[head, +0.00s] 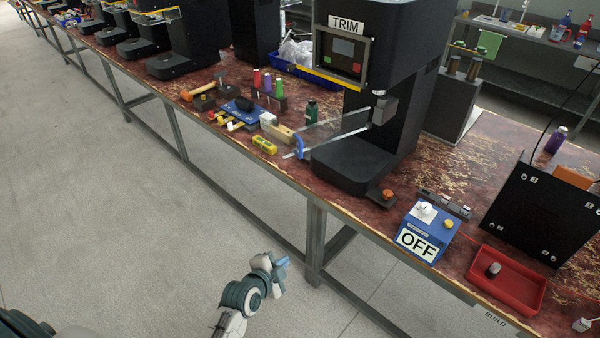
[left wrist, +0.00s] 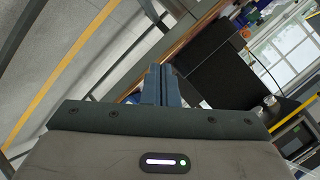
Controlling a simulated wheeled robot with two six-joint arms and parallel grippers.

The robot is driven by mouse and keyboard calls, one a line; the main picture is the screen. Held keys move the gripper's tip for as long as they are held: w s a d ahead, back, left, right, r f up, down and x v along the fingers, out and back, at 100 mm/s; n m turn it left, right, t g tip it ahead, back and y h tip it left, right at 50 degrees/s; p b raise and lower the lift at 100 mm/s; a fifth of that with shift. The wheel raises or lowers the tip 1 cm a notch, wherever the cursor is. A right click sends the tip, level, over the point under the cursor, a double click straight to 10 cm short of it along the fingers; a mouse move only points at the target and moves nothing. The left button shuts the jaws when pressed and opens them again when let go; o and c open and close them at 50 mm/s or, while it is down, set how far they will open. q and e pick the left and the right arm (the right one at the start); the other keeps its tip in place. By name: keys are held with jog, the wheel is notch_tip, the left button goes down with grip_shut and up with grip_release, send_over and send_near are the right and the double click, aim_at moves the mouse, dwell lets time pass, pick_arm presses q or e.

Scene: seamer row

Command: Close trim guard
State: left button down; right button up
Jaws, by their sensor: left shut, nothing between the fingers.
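The black TRIM machine (head: 392,60) stands on the bench. Its trim guard (head: 335,131) is a clear panel with a metal rail, sticking out to the left from the machine's head. A blue piece (head: 300,146) is at its free left end. The guard stands open, away from the machine's front. My left gripper (head: 283,261) is shut and empty, in front of the bench and below its edge, apart from the guard. In the left wrist view its fingers (left wrist: 160,86) are together, pointing towards the bench. My right gripper is not in view.
A blue OFF box (head: 426,232), an orange button (head: 387,194) and a red tray (head: 508,280) are right of the machine. Tools, a yellow block (head: 264,145) and bottles crowd the bench to the left. The floor (head: 140,220) before the bench is clear.

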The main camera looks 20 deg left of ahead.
pick_arm(q)
jog(key=s+d+r+m+t+h, duration=0.1)
jog(key=d+r+m+t, duration=0.2)
jog(key=r, duration=1.3)
jog(key=s+r+m+t+h, duration=0.2)
jog(key=r+m, duration=0.3)
jog(key=r, duration=1)
jog(key=w+p, duration=0.7)
jog(key=w, duration=0.4)
jog(key=shift+w+a+f, duration=0.2)
jog(key=shift+w+a, duration=0.05)
jog(key=shift+a, duration=0.15)
